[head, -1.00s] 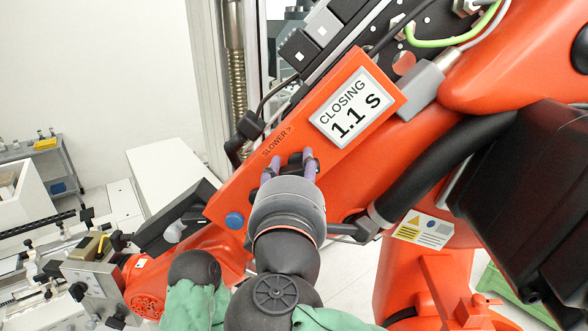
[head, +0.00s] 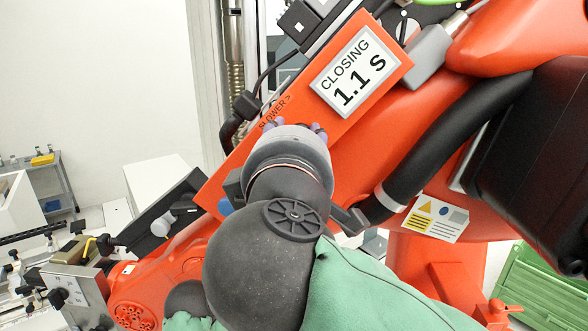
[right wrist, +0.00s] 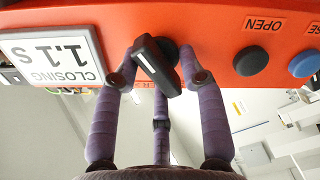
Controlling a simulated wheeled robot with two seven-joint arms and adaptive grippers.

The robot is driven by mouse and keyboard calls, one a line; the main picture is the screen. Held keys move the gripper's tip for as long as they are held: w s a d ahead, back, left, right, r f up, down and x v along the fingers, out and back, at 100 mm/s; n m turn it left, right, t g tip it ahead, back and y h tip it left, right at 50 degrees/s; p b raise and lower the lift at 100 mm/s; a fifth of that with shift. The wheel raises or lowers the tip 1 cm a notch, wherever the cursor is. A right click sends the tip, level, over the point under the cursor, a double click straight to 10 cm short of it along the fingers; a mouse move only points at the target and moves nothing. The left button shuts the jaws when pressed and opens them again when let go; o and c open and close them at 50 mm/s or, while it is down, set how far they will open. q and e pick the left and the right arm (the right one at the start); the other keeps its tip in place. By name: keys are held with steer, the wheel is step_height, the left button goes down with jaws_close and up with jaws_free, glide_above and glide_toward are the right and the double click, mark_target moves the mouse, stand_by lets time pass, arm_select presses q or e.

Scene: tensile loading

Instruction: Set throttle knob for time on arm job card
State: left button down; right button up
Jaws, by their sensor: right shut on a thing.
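The black throttle knob (right wrist: 155,62) sticks out of the orange panel (head: 368,108). My right gripper (right wrist: 161,75) is shut on the knob, with its purple fingers around it. In the head view my right gripper (head: 295,126) hides the knob, and only its fingertips show past the wrist. The display (head: 354,72) reads "CLOSING 1.1 S"; it appears upside down in the right wrist view (right wrist: 55,58). "SLOWER >" is printed on the panel beside the fingers. A white card (head: 436,219) with a yellow triangle is on the orange arm; its small print is unreadable. My left gripper is not in view.
A black button (right wrist: 251,60) marked "OPEN" and a blue button (right wrist: 304,63) sit on the same panel, apart from the fingers. A thick black hose (head: 450,135) runs along the orange arm. A grey shelf (head: 50,180) stands at the far left.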

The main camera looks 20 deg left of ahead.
steer(key=m+b, duration=0.6)
steer(key=b, duration=0.1)
steer(key=shift+d+r+m, duration=0.1)
steer(key=shift+d+m, duration=0.2)
steer(key=m+b, duration=0.2)
steer(key=m, duration=0.1)
steer(key=shift+d+r, duration=0.1)
steer(key=shift+d, duration=0.05)
steer(key=shift+w+d+r+m+b, duration=0.1)
steer(key=shift+m+b, duration=0.85)
steer(key=shift+m, duration=0.35)
steer(key=o, duration=0.8)
steer(key=shift+o, duration=0.2)
